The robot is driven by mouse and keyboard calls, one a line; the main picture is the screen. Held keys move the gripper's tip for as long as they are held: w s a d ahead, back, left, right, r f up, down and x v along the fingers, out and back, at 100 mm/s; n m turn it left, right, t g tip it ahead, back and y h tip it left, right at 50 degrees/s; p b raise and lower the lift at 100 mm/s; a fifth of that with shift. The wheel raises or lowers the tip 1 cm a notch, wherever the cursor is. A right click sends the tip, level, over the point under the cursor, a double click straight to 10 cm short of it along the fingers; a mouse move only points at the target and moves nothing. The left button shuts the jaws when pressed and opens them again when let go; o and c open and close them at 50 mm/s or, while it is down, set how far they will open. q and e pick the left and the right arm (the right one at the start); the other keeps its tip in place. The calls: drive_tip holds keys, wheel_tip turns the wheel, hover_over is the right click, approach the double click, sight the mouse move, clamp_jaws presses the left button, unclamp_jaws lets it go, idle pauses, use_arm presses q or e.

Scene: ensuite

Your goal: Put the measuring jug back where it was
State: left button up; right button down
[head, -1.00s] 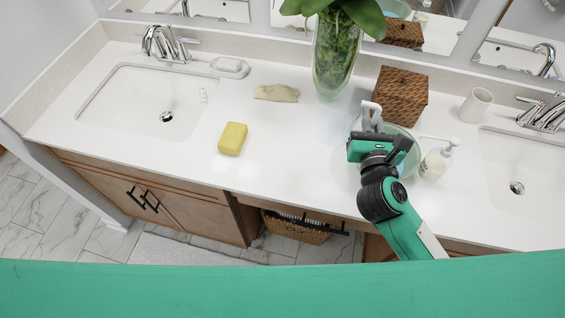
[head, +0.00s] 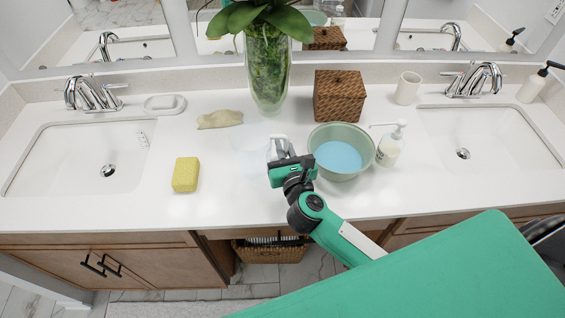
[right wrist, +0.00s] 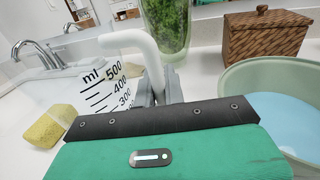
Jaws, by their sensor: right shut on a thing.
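The measuring jug (head: 250,150) is clear and faint in the head view, on or just above the counter between the yellow sponge and the green bowl. In the right wrist view the jug (right wrist: 108,85) shows black "ml" marks and a white handle (right wrist: 148,58); it looks about upright. My right gripper (head: 281,152) is shut on the handle, and its fingers also show in the right wrist view (right wrist: 162,88). The jug's base is hidden there, so I cannot tell whether it touches the counter. My left gripper is not in view.
The green bowl (head: 318,138) of blue liquid stands close right of my gripper, with a soap pump bottle (head: 389,148) beyond. The sponge (head: 185,174) lies left. The front counter strip is clear.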

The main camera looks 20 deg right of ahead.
wheel_tip(320, 180, down, 6)
drive_tip(key=shift+f+b, duration=0.15)
drive_tip(key=shift+b, duration=0.2)
drive_tip(key=shift+f, duration=0.2)
drive_tip(key=c, duration=1.5)
unclamp_jaws()
drive_tip(key=shift+r, duration=0.1)
